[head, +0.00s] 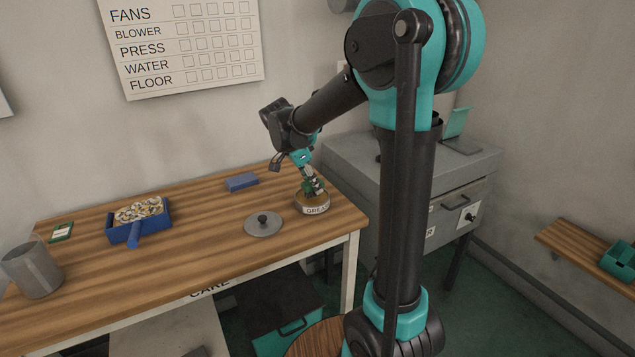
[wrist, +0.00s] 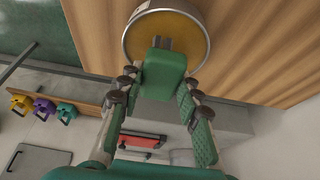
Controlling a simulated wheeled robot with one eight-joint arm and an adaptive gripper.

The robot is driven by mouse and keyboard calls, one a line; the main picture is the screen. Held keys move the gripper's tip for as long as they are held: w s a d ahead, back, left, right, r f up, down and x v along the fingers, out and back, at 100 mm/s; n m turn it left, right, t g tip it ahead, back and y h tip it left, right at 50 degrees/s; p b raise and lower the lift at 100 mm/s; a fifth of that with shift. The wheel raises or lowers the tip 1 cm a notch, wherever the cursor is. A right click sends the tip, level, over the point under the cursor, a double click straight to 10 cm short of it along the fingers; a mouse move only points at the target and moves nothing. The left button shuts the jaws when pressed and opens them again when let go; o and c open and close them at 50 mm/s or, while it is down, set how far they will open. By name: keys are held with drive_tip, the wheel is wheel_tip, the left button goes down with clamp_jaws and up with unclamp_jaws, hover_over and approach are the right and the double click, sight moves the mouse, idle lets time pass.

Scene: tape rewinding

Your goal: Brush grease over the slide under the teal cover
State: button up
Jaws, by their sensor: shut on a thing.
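My gripper (head: 307,178) is over the right end of the bench, shut on a green brush (wrist: 165,72). In the wrist view the brush's green block sits between the fingers, its short dark tip over the yellow grease in an open round tin (wrist: 198,42). I cannot tell whether the tip touches the grease. In the head view the tin (head: 313,207) bears a partly hidden grease label. A teal plate (head: 457,122), likely the cover, stands raised on the grey cabinet (head: 400,160) at right, with a flat grey piece (head: 462,147) at its foot. I cannot clearly make out the slide.
The tin's knobbed grey lid (head: 263,226) lies on the bench beside the tin. A blue block (head: 241,182), a blue tray of small bits (head: 124,237) and a grey cup (head: 36,272) stand farther left. A wooden shelf (head: 575,247) holds a teal box (head: 620,262) at far right.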

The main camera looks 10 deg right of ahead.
drive_tip(key=shift+f, duration=0.65)
idle(1.5)
drive_tip(key=shift+r, duration=3.55)
